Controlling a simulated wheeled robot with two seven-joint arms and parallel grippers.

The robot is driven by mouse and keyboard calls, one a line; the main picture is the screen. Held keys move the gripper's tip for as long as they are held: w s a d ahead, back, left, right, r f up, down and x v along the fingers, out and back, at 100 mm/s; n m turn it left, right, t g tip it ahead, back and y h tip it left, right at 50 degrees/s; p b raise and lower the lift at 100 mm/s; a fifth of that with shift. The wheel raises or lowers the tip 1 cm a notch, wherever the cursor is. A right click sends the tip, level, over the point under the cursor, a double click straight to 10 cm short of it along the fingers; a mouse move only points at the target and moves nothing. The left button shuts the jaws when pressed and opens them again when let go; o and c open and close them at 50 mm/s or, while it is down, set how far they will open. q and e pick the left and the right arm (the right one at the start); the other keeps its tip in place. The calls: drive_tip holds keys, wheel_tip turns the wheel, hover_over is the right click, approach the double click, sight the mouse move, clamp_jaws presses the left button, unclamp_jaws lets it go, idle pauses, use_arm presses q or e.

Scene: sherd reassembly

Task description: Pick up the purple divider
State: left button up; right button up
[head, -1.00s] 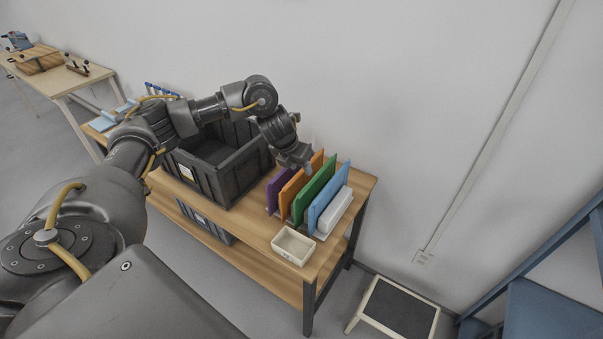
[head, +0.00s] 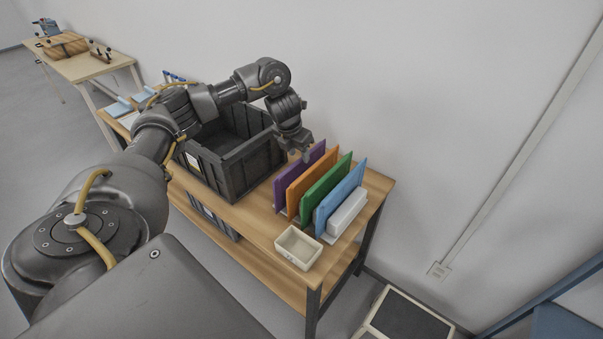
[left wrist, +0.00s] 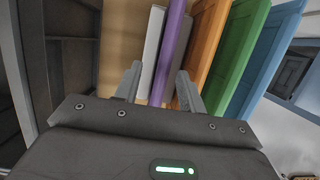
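The purple divider (head: 292,179) stands upright at the left end of a row of dividers in a rack, beside the orange divider (head: 312,180). My left gripper (head: 306,155) is over the top of the purple divider. In the left wrist view the left gripper (left wrist: 159,88) is open, and the purple divider (left wrist: 172,45) shows between its two fingers, with gaps on both sides. A pale grey plate (left wrist: 152,40) also shows between the fingers, left of the purple divider. My right gripper is not in view.
Green (head: 324,189) and blue (head: 342,192) dividers and a white block (head: 347,213) stand to the right. A black crate (head: 235,170) is close on the left. A cream tray (head: 297,247) sits in front on the wooden table (head: 262,224).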

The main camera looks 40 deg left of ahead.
sight(301, 158)
use_arm(q)
drive_tip(key=shift+f, duration=0.2)
drive_tip(key=x, duration=0.4)
drive_tip(key=shift+w+d+f, duration=0.15)
drive_tip(key=shift+d+f, duration=0.05)
drive_tip(key=shift+f, duration=0.15)
clamp_jaws()
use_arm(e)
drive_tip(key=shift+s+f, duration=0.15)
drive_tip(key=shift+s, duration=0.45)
